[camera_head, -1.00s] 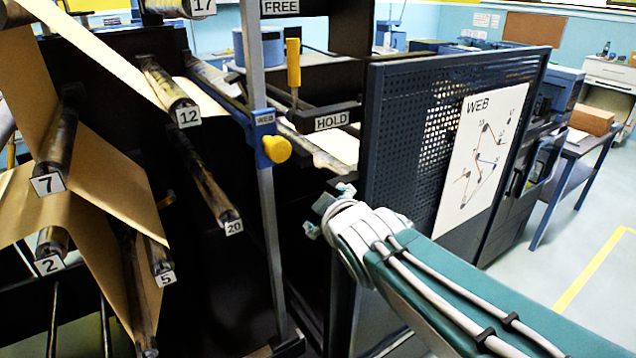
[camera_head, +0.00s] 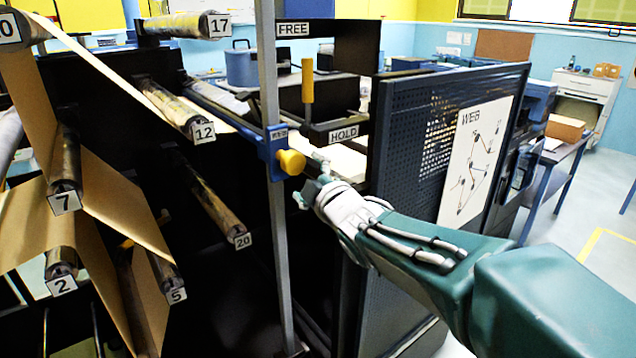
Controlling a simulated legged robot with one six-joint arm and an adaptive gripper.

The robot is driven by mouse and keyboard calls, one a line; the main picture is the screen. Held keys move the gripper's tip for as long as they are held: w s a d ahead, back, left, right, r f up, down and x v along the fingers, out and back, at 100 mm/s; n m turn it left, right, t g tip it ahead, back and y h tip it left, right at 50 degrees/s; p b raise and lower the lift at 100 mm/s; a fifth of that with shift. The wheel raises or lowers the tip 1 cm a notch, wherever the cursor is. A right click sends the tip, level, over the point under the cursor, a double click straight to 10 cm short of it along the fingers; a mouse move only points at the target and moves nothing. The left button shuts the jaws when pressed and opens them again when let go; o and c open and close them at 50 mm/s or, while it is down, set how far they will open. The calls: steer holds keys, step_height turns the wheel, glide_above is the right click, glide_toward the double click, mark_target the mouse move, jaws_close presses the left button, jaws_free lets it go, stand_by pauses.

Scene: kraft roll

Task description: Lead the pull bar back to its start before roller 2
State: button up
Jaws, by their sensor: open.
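Roller 2 (camera_head: 61,262) is at the lower left, below roller 7 (camera_head: 66,178), with its number plate facing me. Brown kraft paper (camera_head: 120,205) runs past these rollers and down beside roller 5 (camera_head: 166,270). I cannot make out the pull bar for certain; a small yellow piece (camera_head: 130,242) shows between rollers 2 and 5, partly hidden. My gripper (camera_head: 309,181) is open and appears empty, far to the right of roller 2. In the picture it lies just right of and below the yellow knob (camera_head: 291,162) on the upright post; whether they touch I cannot tell.
The grey upright post (camera_head: 270,90) stands between my gripper and the rollers. Roller 20 (camera_head: 218,208) and roller 12 (camera_head: 176,108) stick out left of it. A yellow handle (camera_head: 307,80) stands above the HOLD label. A perforated panel (camera_head: 425,140) is to the right.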

mark_target(294, 167)
steer(key=x, duration=0.4)
steer(key=shift+w+a, duration=0.25)
steer(key=shift+a, duration=0.05)
steer(key=shift+w+a, duration=0.1)
steer(key=shift+w, duration=0.65)
steer(key=shift+a, duration=0.1)
steer(key=shift+a, duration=0.1)
steer(key=c, duration=1.3)
steer(key=s+a, duration=0.9)
steer(key=a, duration=0.4)
steer(key=shift+c, duration=0.2)
steer(key=s+a+r, duration=0.2)
steer(key=a+r, duration=0.1)
steer(key=r, duration=0.3)
steer(key=shift+a, duration=0.2)
steer(key=shift+r, duration=0.15)
